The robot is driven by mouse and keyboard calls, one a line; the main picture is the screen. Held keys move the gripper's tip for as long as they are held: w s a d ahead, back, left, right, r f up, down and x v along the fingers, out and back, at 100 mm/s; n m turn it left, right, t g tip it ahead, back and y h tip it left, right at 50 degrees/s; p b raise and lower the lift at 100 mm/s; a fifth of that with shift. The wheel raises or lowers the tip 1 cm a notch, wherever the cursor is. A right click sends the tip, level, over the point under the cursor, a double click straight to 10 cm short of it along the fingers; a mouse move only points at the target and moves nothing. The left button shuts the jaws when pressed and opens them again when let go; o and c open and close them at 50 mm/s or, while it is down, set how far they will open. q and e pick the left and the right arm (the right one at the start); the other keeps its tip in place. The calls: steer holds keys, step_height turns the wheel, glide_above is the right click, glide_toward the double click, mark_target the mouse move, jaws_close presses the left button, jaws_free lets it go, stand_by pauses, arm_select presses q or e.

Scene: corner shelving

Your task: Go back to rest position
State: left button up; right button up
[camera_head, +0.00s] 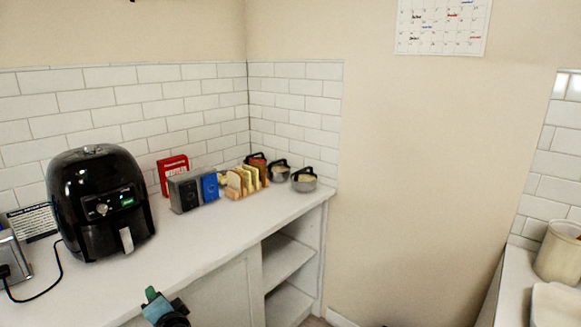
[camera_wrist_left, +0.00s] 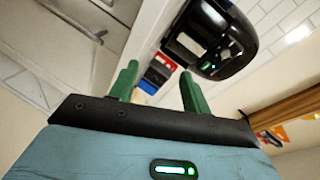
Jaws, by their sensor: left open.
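My left gripper (camera_head: 152,295) shows at the bottom edge of the head view, in front of the counter. Only its end with a green finger and part of the wrist are in the picture. In the left wrist view my left gripper (camera_wrist_left: 159,72) has its two green fingers spread apart with nothing between them that it holds. It is apart from the counter and the things on it. My right gripper is in neither view.
A white counter (camera_head: 215,228) carries a black air fryer (camera_head: 100,203), a red box (camera_head: 173,174), a dark grey box, a blue box, a rack with slices, and small pots (camera_head: 304,180). Open shelves (camera_head: 288,258) lie below. Another counter with a beige canister (camera_head: 560,252) stands at right.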

arm_select(q)
steer(key=s+d+f+g+h, duration=0.1)
steer(key=s+d+f+h, duration=0.3)
steer(key=s+f, duration=0.45)
steer(key=s+d+f+g+h, duration=0.1)
steer(key=s+d+f+h, duration=0.2)
steer(key=s+f, duration=0.6)
steer(key=s+d+f+n+h, duration=0.2)
steer(key=s, duration=0.7)
steer(key=s+d+f+n+h, duration=0.1)
steer(key=s+f+n+h, duration=0.1)
steer(key=s, duration=0.8)
steer(key=shift+d+f+g, duration=0.35)
steer(key=shift+f+g, duration=0.05)
steer(key=shift+f, duration=0.3)
steer(key=shift+s, duration=0.1)
